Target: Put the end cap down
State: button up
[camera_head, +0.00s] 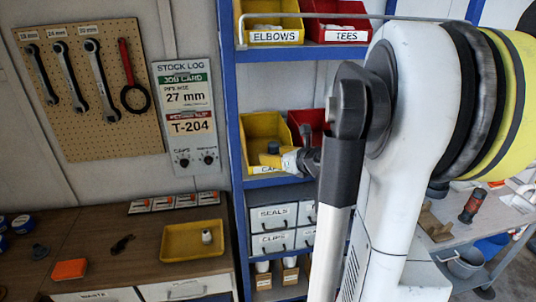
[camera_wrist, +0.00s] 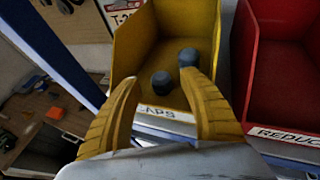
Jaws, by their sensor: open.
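Two dark blue-grey end caps are in the yellow bin (camera_wrist: 134,36) labelled CAPS in the wrist view. One end cap (camera_wrist: 162,84) lies near the bin's front, in line with the gap between my fingers. The other end cap (camera_wrist: 188,56) is a little farther back, by the right fingertip; I cannot tell whether they touch. My gripper (camera_wrist: 160,77) is open, its yellow fingers reaching over the bin's front lip. In the head view my gripper (camera_head: 272,159) is at the same yellow bin (camera_head: 265,128), and its fingers partly hide the contents.
A red bin (camera_wrist: 285,85) stands right beside the yellow one. Blue shelf posts (camera_head: 229,110) flank the bins. Below left, a wooden bench holds a yellow tray (camera_head: 175,243) with a small white piece (camera_head: 206,236) in it and an orange block (camera_head: 69,269).

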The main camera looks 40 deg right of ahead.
jog(key=v, duration=0.8)
jog(key=a+f+n+g+y, duration=0.3)
jog(key=a+n+g, duration=0.1)
jog(key=a+n, duration=1.8)
jog(key=s+a+f+n+g, duration=0.1)
jog(key=s+a+n+g, duration=0.1)
jog(key=s+a+n, duration=0.7)
jog(key=a+n, duration=0.1)
jog(key=n, duration=0.5)
jog(key=shift+a+f+n+h, duration=0.2)
jog(key=shift+a+n+h, duration=0.1)
jog(key=shift+n+h, duration=0.1)
